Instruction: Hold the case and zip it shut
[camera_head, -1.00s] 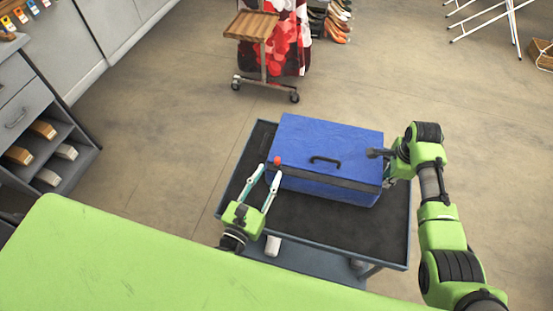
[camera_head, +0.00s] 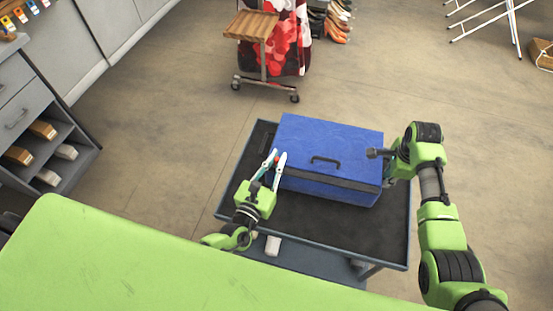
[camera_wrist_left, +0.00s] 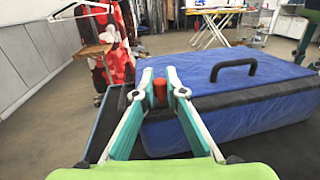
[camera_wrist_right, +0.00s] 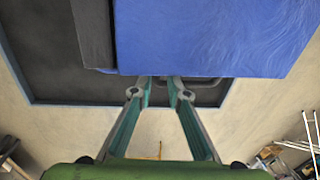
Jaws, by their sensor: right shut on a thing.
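The blue case (camera_head: 325,140) lies closed-looking on a dark cart, with a black handle (camera_head: 325,160) on top and a dark band along its near side. A red zipper pull (camera_wrist_left: 160,88) is at the case's left end. My left gripper (camera_head: 278,155) is there, with its two fingers on either side of the pull; whether they press on it I cannot tell. My right gripper (camera_head: 378,153) is at the case's right end and is shut on the case; in the right wrist view its fingertips (camera_wrist_right: 160,90) meet the case's edge, which hides the exact contact.
The cart (camera_head: 300,258) has a raised rim and bare room in front of the case. A rolling stand (camera_head: 252,27) with red clothes and a shelf unit (camera_head: 45,130) stand further off.

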